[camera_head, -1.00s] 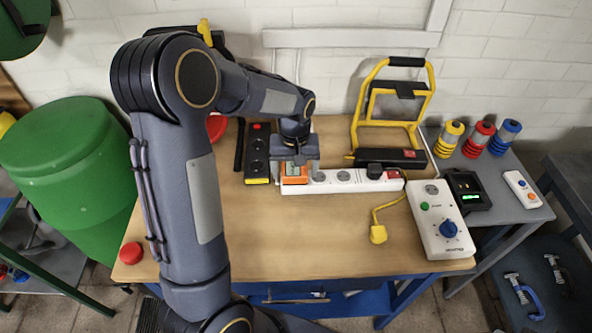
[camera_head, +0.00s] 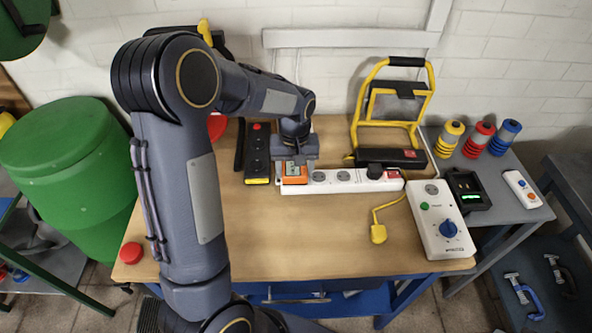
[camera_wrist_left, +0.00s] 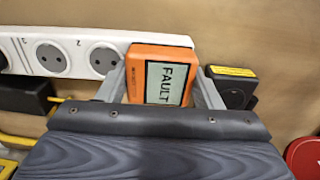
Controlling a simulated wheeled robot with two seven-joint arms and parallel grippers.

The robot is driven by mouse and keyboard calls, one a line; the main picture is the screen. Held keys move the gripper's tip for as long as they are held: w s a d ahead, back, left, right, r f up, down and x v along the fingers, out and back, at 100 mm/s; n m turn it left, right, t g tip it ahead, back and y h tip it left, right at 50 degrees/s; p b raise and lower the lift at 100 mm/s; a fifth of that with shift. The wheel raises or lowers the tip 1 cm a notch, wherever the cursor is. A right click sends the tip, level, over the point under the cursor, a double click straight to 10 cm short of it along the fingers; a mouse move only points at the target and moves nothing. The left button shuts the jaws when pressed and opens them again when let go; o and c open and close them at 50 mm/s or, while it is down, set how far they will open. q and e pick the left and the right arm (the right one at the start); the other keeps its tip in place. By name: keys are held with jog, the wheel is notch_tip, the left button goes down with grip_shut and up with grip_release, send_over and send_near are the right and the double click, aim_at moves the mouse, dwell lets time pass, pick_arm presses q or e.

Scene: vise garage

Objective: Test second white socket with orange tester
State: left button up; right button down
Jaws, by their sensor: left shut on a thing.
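The orange tester (camera_head: 293,173) is at the left end of the white socket strip (camera_head: 330,188). My left gripper (camera_head: 295,163) is shut on the tester from above. In the left wrist view the tester (camera_wrist_left: 160,76) sits between both fingers, and its screen reads FAULT. There the white strip (camera_wrist_left: 75,38) runs left from the tester, with the numbers 2 and 3 beside open round sockets. The tester covers the strip's end, so its pins and the socket under it are hidden. My right gripper is not in view.
A black socket strip (camera_head: 257,155) stands just left of the tester. A yellow-framed work lamp (camera_head: 395,105) is behind the white strip. A yellow plug (camera_head: 378,234) and a white control box (camera_head: 440,220) lie to the right.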

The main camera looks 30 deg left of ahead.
pick_arm(q)
jog(key=shift+c, duration=0.7)
jog(key=shift+r+p, duration=2.4)
jog(key=shift+r, duration=0.65)
jog(key=shift+w+d, duration=0.15)
jog(key=w+d+b, duration=0.2)
jog(key=w+d, duration=0.1)
jog(key=d, duration=0.2)
jog(key=shift+d+r, duration=0.15)
jog(key=shift+r, duration=0.3)
jog(key=shift+w+f, duration=0.1)
